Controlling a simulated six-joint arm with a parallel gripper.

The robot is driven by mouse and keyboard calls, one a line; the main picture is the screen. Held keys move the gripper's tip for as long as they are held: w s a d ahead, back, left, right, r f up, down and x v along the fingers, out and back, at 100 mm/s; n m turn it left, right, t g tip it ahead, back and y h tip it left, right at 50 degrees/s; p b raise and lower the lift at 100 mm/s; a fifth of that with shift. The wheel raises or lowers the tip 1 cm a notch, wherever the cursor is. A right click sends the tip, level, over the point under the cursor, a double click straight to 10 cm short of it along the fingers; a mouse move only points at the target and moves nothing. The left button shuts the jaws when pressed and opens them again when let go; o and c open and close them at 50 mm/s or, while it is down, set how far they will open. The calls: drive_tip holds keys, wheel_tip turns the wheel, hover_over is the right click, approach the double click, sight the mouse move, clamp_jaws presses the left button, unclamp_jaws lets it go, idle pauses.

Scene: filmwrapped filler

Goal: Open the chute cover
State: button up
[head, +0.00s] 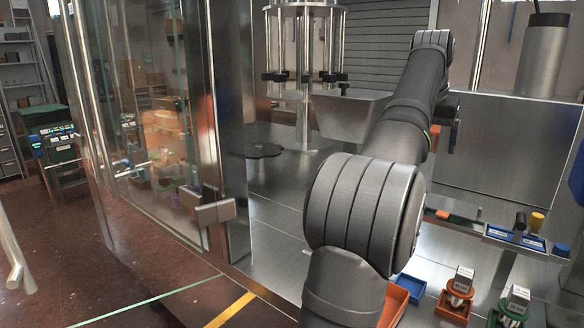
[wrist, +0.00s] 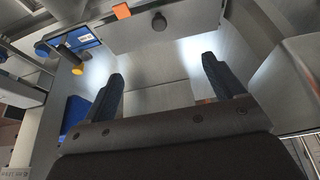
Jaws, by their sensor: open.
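A flat grey metal panel (wrist: 195,28) with a round dark knob (wrist: 158,21) and an orange tab (wrist: 121,11) at its edge shows at the top of the wrist view. It looks like the chute cover, and it appears to lie shut. My gripper (wrist: 166,80) is open and empty, its two dark fingers wide apart. The knob is beyond the fingertips, apart from them, near the middle of the gap. In the head view my arm hides the gripper and most of the area around the panel.
A blue labelled tray (head: 515,240) with a yellow-capped piece (head: 536,221) lies at the right. Blue (head: 411,288) and orange (head: 449,310) bins stand nearer the front. A glass door (head: 150,120) stands at the left. A metal hopper (head: 345,116) stands behind my arm.

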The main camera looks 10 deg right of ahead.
drive_tip(key=c, duration=0.7)
drive_tip(key=shift+f, duration=0.35)
drive_tip(key=shift+c, duration=0.4)
drive_tip(key=a+f+n+g+h, duration=0.2)
drive_tip(key=f+n+g+h, duration=0.1)
drive_tip(key=f+n, duration=0.3)
drive_tip(key=a+f+n+g+h, duration=0.3)
drive_tip(key=f+n+g, duration=0.1)
drive_tip(key=f+n, duration=0.15)
drive_tip(key=w+a+f+n+t+h, duration=0.35)
drive_tip(key=a+n+h, duration=0.55)
drive_tip(key=n, duration=0.7)
drive_tip(key=shift+m, duration=0.25)
drive_tip(key=d, duration=1.7)
drive_tip(key=shift+w+d+r, duration=0.1)
drive_tip(key=shift+d+r, duration=0.1)
drive_tip(key=shift+c, duration=0.3)
